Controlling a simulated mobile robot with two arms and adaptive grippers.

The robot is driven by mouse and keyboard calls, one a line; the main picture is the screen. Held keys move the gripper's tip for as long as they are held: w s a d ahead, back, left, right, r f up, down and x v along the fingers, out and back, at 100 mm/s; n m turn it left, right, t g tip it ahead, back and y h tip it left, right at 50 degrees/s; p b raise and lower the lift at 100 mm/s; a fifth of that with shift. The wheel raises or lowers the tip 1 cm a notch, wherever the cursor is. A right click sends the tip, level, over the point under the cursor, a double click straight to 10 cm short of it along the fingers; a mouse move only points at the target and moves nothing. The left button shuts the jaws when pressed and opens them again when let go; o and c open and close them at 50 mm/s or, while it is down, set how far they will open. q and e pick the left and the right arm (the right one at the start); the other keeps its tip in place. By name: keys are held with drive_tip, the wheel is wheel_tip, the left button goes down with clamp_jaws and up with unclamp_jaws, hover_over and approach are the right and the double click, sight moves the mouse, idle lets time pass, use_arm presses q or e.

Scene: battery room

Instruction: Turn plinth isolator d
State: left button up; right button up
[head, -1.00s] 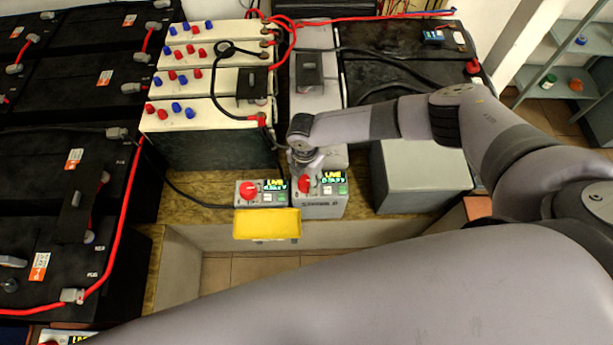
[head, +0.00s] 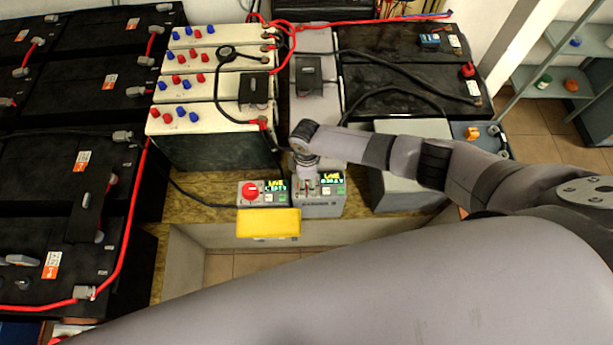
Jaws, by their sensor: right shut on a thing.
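The plinth isolator (head: 319,211) is a grey box on the wooden ledge, with lettering on its front that looks like "STRING D". Its lit display (head: 331,179) reads LIVE above a smaller line that I cannot read surely. My right gripper (head: 306,182) points down onto the left part of its top face, shut on the rotary knob there. The gripper hides nearly all of the knob, so its angle cannot be told. My left gripper is not in view.
A similar isolator with a red knob (head: 251,189) stands close on the left, with a yellow box (head: 268,223) in front. Cream batteries (head: 205,118) stand behind it. A grey box (head: 408,190) is to the right. Black batteries (head: 60,180) with red cables fill the left.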

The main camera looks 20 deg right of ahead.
drive_tip(key=m+p, duration=0.2)
drive_tip(key=m, duration=0.2)
drive_tip(key=shift+s, duration=0.1)
drive_tip(key=shift+m+p, duration=0.35)
drive_tip(key=shift+m, duration=0.85)
drive_tip(key=o, duration=1.2)
wheel_tip(320, 180, up, 12)
drive_tip(key=shift+d, duration=0.15)
